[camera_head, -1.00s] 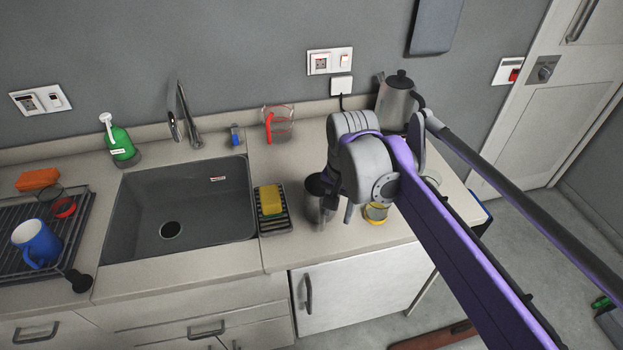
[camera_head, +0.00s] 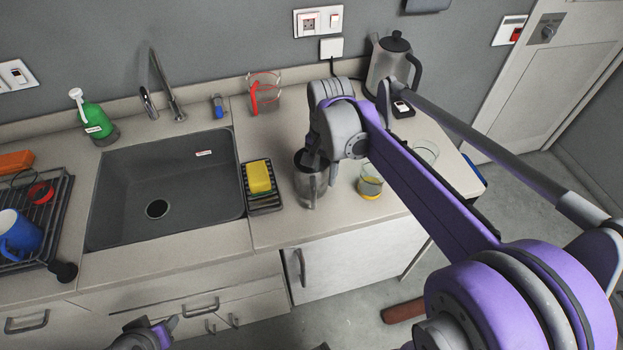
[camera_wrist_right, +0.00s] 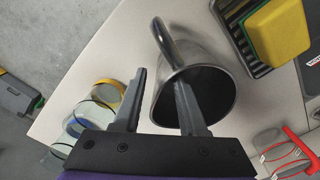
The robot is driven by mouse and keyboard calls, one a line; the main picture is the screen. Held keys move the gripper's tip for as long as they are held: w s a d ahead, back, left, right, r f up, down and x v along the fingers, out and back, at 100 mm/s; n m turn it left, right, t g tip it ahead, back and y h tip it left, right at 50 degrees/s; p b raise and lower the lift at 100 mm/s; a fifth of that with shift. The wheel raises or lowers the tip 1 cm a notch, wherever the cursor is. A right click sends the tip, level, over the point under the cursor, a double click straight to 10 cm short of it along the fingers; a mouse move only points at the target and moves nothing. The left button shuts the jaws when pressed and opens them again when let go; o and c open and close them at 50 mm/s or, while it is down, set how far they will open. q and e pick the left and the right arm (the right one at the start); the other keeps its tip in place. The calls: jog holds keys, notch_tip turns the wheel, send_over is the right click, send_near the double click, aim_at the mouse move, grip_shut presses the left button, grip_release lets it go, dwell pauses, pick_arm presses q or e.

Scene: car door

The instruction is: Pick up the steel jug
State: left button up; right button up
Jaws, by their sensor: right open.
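The steel jug (camera_head: 310,188) stands upright on the counter, right of the sponge rack. In the right wrist view the jug (camera_wrist_right: 208,48) shows its dark open mouth and a curved handle. My right gripper (camera_head: 322,172) is open at the jug's rim. In the wrist view the right gripper (camera_wrist_right: 160,100) has one finger over or inside the mouth and the other outside the wall, with the rim between them. A gap shows beside the outer finger. Part of my left gripper (camera_head: 150,336) shows at the bottom left; its jaws are unclear.
A yellow sponge (camera_head: 259,176) lies on a black rack beside the jug. A glass with yellow contents (camera_head: 369,184) stands close on the right. A kettle (camera_head: 390,65) and a red-handled measuring jug (camera_head: 264,92) stand behind. The sink (camera_head: 165,185) is left.

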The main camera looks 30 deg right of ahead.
aim_at(322, 195)
notch_tip(322, 195, down, 4)
jog(key=shift+r, duration=0.25)
jog(key=shift+a, duration=0.1)
jog(key=shift+c, duration=0.2)
grip_shut()
dwell(1.0)
